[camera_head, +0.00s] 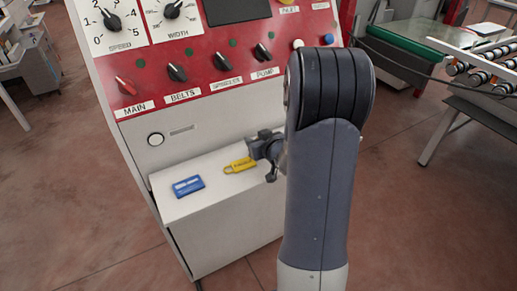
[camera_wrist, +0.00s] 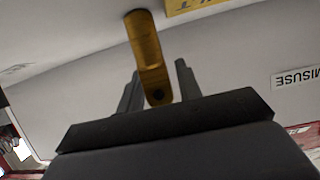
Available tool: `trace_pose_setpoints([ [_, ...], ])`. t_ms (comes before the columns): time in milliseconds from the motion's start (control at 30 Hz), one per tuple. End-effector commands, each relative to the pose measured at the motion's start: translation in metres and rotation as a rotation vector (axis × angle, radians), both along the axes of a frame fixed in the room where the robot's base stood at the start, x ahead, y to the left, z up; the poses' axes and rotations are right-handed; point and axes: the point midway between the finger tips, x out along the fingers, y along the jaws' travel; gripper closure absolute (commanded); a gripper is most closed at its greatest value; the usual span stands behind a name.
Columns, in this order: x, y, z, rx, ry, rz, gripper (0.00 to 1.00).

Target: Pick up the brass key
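The brass key (camera_wrist: 148,50) is a long, gold-brown piece with a rounded far end and a dark hole near my gripper. It lies between the two fingers of my gripper (camera_wrist: 159,72) in the wrist view. A narrow gap shows between the key and the right finger; the left finger is very close to it.
A blue card (camera_head: 187,186) lies on the white ledge (camera_head: 215,205), left of the yellow tag. The red control panel (camera_head: 215,60) with several knobs rises behind the ledge. A machine with rollers (camera_head: 480,72) stands at the right. Red-brown floor (camera_head: 120,225) is open at left.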

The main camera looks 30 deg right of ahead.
Motion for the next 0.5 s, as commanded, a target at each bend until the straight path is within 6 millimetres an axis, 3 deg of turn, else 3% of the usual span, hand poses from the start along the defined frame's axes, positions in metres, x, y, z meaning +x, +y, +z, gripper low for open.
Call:
trace_pose_setpoints([
  [400,-0.0002,0.0000,0.0001,0.000,0.000,0.000,1.00],
  [500,-0.0001,0.0000,0.0004,0.000,-0.001,0.000,1.00],
])
